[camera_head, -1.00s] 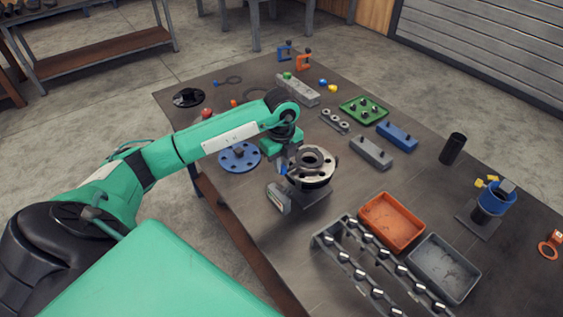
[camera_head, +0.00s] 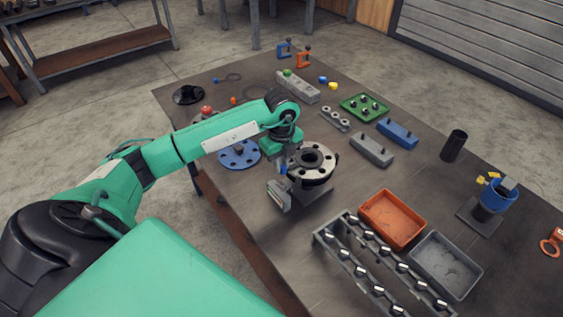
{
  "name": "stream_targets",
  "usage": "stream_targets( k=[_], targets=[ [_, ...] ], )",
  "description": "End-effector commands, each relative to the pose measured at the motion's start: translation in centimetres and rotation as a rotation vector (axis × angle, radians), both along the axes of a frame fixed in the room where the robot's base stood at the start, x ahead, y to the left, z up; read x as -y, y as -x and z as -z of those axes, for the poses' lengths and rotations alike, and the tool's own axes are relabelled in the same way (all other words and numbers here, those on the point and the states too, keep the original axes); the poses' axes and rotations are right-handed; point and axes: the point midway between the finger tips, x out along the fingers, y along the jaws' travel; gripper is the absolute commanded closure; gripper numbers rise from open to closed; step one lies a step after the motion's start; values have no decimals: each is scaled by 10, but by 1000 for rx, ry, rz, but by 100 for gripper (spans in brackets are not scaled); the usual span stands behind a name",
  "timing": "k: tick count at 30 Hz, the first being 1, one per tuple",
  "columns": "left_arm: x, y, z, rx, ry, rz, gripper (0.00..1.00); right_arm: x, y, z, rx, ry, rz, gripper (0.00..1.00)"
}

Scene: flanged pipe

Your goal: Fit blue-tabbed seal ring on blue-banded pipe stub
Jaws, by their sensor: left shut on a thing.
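My left gripper (camera_head: 291,172) is at the left side of the pipe stub (camera_head: 317,181), whose pale steel flange (camera_head: 326,165) has dark bolt holes. The gripper is shut on a dark seal ring (camera_head: 312,156), which appears to lie over the flange's middle, around the bore. A small blue patch shows beside the fingers; I cannot tell whether it is the ring's tab. The fingertips are small and partly hidden, and so is any blue band under the flange. I cannot tell whether the ring touches the flange face. My right gripper is not in view.
An orange tray (camera_head: 393,219), a grey tray (camera_head: 446,266) and a grey rack (camera_head: 352,253) stand in front and right. A blue flange disc (camera_head: 239,154) lies left of the gripper. A thin ring with a blue tab (camera_head: 231,79) lies at the back. Grey block (camera_head: 372,150) is to the right.

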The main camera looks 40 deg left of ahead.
Motion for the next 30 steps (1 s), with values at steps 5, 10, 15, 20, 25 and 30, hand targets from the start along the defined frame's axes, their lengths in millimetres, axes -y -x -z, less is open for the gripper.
stream_targets(
  k=[5,10,15,20,25,30],
  targets=[
    [0,0,2,0,0,0,100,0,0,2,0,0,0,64],
    [0,0,2,0,0,0,100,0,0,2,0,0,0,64],
    [0,0,2,0,0,0,73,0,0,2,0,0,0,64],
    [0,0,2,0,0,0,59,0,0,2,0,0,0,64],
    [0,0,2,0,0,0,59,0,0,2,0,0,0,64],
    [0,-1,-7,3,1,0,59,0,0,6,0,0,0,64]
  ],
)
